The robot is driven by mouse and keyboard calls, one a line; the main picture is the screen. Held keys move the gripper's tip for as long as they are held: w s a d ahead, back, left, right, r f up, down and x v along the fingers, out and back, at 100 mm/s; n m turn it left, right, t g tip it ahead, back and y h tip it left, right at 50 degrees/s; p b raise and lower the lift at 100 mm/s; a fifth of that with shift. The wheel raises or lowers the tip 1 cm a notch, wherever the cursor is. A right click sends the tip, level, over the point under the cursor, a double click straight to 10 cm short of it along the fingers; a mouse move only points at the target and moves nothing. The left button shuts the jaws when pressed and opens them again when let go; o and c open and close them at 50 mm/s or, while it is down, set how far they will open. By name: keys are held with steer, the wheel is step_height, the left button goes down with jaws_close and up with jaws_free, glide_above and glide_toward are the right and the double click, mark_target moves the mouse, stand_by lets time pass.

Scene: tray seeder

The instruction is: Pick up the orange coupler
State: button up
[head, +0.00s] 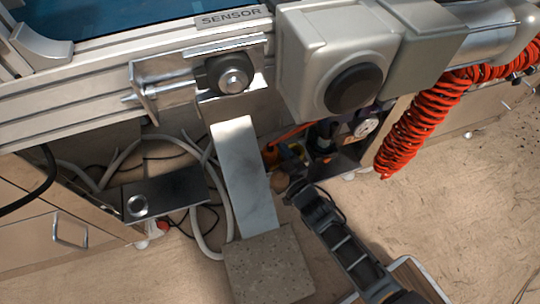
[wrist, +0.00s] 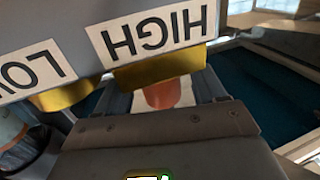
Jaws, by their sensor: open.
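In the wrist view, an orange-red, rounded piece that looks like the orange coupler (wrist: 166,93) shows below the HIGH label. Its upper part is hidden behind a yellow fitting. My gripper (wrist: 164,88) is open in the wrist view, with a grey finger on either side of the orange piece. I cannot tell whether the fingers touch it. In the head view I cannot make out my gripper or the coupler clearly.
A grey panel with a HIGH label (wrist: 155,36) and a LOW label (wrist: 32,72) lies close above my fingers. Yellow fittings (wrist: 160,69) stick out beneath it. In the head view, a coiled red hose (head: 425,110) hangs at the right, near a SENSOR-marked rail (head: 232,17).

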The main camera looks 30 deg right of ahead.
mark_target(270, 145)
steer(key=shift+c, duration=0.4)
steer(key=c, duration=1.1)
steer(key=shift+o, duration=0.2)
steer(key=shift+r+p, duration=0.4)
steer(key=shift+r, duration=0.05)
step_height(270, 145, up, 3)
steer(key=shift+r+p, duration=0.2)
steer(key=shift+p, duration=0.9)
steer(key=s+d+p, duration=0.1)
steer(key=s+p, duration=0.2)
steer(key=s, duration=1.4)
steer(key=shift+s+f, duration=0.15)
steer(key=shift+f, duration=0.25)
